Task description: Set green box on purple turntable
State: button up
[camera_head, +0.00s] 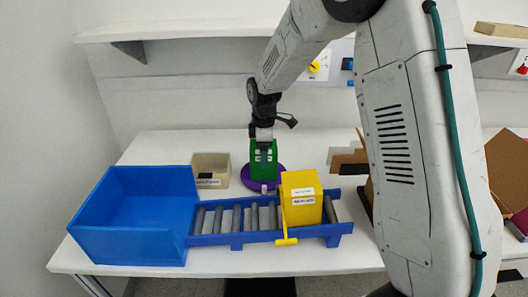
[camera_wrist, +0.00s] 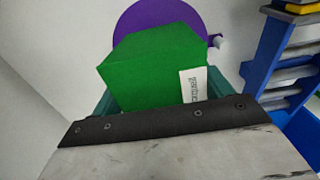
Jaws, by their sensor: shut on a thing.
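The green box (camera_head: 258,171) is held in my gripper (camera_head: 265,157) above or on the purple turntable (camera_head: 278,182) in the head view. In the wrist view the green box (camera_wrist: 155,70) fills the space between my fingers and covers part of the purple turntable (camera_wrist: 150,13). A white label shows on the box's right side. My gripper is shut on the box. I cannot tell whether the box's underside touches the turntable.
A blue bin (camera_head: 135,215) stands at the left, joined to a roller conveyor (camera_head: 225,220). A yellow box (camera_head: 302,205) sits on the conveyor's right end, in front of the turntable. A small beige bin (camera_head: 210,170) stands left of the turntable. Brown cardboard pieces (camera_head: 348,160) lie at the right.

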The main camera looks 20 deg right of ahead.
jog(key=shift+f, duration=0.1)
jog(key=o, duration=1.1)
jog(key=shift+o, duration=0.2)
notch_tip(320, 180, up, 12)
jog(key=shift+f, duration=0.2)
jog(key=s+d+r+m, duration=0.1)
jog(key=s+r+m, duration=0.3)
jog(key=s+r, duration=0.45)
jog(key=s+d+f+m+t, duration=0.1)
jog(key=s+m, duration=0.9)
jog(key=s, duration=1.9)
jog(key=shift+s+d+f, duration=0.2)
jog(key=shift+s+d, duration=0.1)
jog(key=shift+d, duration=0.25)
